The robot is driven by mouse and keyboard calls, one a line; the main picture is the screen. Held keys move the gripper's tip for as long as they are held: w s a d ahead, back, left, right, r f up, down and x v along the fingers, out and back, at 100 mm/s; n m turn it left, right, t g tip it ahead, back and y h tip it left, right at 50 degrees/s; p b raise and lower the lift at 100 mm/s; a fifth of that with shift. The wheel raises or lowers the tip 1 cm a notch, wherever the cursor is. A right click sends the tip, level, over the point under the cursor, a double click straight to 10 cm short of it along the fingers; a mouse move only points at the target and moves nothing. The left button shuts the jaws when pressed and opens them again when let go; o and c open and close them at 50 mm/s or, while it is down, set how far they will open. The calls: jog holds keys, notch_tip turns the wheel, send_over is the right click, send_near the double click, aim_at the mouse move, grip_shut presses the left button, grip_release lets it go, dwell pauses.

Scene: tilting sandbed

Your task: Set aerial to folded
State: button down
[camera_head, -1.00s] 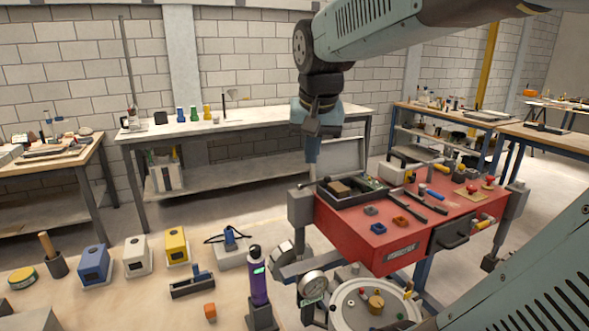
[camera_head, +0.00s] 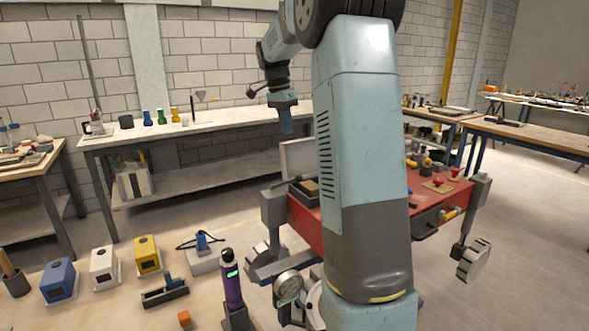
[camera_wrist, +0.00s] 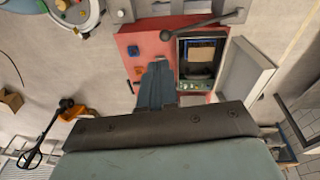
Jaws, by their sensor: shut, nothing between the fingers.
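I cannot make out for certain which part is the aerial. A tall thin pole (camera_head: 88,62) stands upright by the back bench in the head view. In the wrist view, a dark rod with a rounded end (camera_wrist: 200,32) lies across the edge of the red cart (camera_wrist: 130,48). My gripper (camera_head: 286,126) points down, shut and empty, above and behind the cart in the head view. In the wrist view, my gripper (camera_wrist: 157,66) is over the red cart top, left of the open case (camera_wrist: 197,62). My arm hides much of the cart in the head view.
A dial gauge (camera_head: 288,288) is beside my arm. The back bench (camera_head: 200,133) holds small bottles.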

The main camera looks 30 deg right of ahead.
jog(key=w+d, duration=0.1)
send_near(298, 176)
jog(key=shift+m, duration=0.4)
jog(key=f, duration=0.4)
jog(key=d+f, duration=0.1)
jog(key=f, duration=0.1)
jog(key=shift+s+d+f, duration=0.15)
jog(key=shift+f, duration=0.25)
